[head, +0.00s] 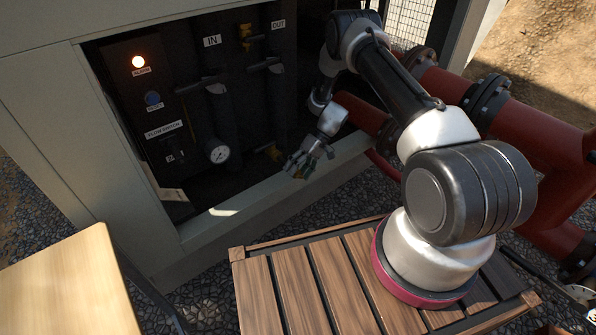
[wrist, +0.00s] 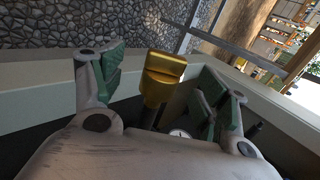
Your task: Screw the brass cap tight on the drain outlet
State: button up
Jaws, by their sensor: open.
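A brass piece (wrist: 165,68) with a broad, flat-sided head and a narrower neck stands out between my fingers in the wrist view. I cannot tell cap from outlet there. A brass fitting (head: 273,152) also shows low in the cabinet in the head view, just left of my gripper (head: 300,168). My gripper, also in the wrist view (wrist: 162,82), is open. Its green-padded fingers are on either side of the brass piece, with a visible gap on each side. The base of the brass piece is partly hidden by my gripper's body.
The cabinet's lower sill (head: 250,200) runs below my gripper. A gauge (head: 219,154), dark pipes and a panel with a lit alarm lamp (head: 138,62) are to the left. Red flanged pipes (head: 520,115) are to the right. A wooden table (head: 65,285) stands front left.

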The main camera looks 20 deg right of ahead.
dwell(0.3)
jog(key=v, duration=0.7)
dwell(0.3)
jog(key=v, duration=1.2)
